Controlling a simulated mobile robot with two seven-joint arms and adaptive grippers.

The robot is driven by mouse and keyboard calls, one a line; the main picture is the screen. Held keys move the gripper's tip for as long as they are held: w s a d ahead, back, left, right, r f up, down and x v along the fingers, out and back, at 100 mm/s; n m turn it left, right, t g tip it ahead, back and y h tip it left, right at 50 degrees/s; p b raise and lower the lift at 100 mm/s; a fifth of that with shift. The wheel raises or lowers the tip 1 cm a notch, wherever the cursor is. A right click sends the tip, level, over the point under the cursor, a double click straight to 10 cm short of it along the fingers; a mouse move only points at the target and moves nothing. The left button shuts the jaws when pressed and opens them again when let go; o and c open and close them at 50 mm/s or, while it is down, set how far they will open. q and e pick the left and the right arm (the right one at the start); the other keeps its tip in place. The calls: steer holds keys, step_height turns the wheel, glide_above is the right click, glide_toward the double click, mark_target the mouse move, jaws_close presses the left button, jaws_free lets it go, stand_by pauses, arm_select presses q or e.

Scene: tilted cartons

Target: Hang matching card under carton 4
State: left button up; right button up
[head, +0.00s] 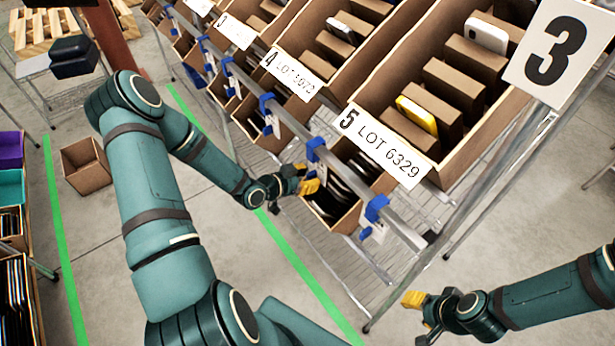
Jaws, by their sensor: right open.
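Carton 4 (324,56) is tilted on the rack in the upper middle, and its label (290,75) reads 4 with a blurred lot number. Below it, a blue clip (266,103) on the metal rail has a small pale card (272,125) hanging at it; its print is too small to read. A small brown bin (331,222) holding several dark, upright cards (345,180) sits below the rail under carton 5. My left gripper (307,178), with yellow fingertips, is at this bin's upper left edge; its grip is unclear. My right gripper (420,308) is open and empty at lower right.
Carton 5 (440,150), labelled LOT 6329, stands right of carton 4. A sign 3 (556,50) is at upper right. Another blue clip (376,207) is on the rail. An empty brown box (86,166) lies on the floor at left. Green lines mark open floor.

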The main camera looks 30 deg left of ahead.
arm_select(q)
steer(key=v, duration=1.2)
steer(key=d+f+n+g, duration=0.2)
steer(key=d+f+g, duration=0.2)
steer(key=d, duration=0.5)
steer(key=d+f+n+g, duration=0.2)
steer(key=d+f+g, duration=0.15)
steer(key=d, duration=0.55)
steer(key=s+d+f+n+g+y, duration=0.1)
steer(key=s+d+f+n+g, duration=0.1)
steer(key=s+d, duration=0.4)
steer(key=shift+s+d+g, duration=0.35)
steer(key=shift+d+g, duration=0.05)
steer(key=shift+g, duration=0.25)
